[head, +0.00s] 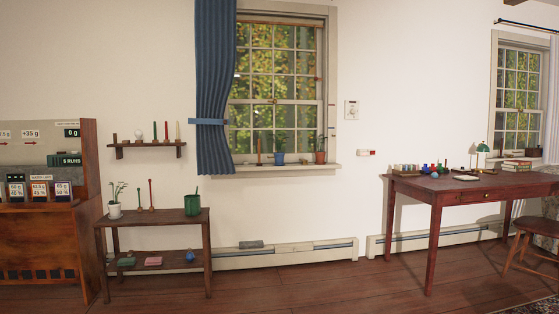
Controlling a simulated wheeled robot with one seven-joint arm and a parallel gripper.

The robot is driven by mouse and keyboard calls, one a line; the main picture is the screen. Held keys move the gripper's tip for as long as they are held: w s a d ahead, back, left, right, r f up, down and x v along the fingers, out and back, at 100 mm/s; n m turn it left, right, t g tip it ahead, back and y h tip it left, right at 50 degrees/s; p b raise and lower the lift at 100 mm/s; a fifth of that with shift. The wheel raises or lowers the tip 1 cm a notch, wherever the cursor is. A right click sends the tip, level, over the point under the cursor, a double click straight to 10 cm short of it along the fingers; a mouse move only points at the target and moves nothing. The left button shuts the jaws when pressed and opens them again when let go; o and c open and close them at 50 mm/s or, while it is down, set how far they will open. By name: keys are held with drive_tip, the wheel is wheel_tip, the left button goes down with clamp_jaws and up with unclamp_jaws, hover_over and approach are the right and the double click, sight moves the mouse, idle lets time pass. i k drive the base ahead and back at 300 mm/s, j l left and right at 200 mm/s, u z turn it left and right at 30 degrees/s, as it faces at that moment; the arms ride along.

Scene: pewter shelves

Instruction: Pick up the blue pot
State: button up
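A small blue pot (279,158) with a green plant in it stands upright on the windowsill (240,169) of the middle window. It is to the right of the blue curtain (214,90). A terracotta-coloured pot (320,157) with a plant stands on the same sill, further right. A thin reddish-brown upright object (259,152) stands on the sill to the left of the blue pot. My gripper is not in view.
A red desk (470,190) stands right. The floor below the window is clear.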

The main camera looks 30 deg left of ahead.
sight(278, 156)
drive_tip(key=u, duration=1.3)
drive_tip(key=i+z, duration=0.25)
drive_tip(key=i, duration=2.95)
drive_tip(key=i+l, duration=0.1)
drive_tip(key=i, duration=0.65)
drive_tip(key=i+u, duration=0.15)
drive_tip(key=i, duration=0.55)
drive_tip(key=i+l, duration=0.2)
drive_tip(key=i, duration=0.55)
drive_tip(key=i+u, duration=0.35)
drive_tip(key=k+l, duration=0.05)
drive_tip(key=k, duration=0.05)
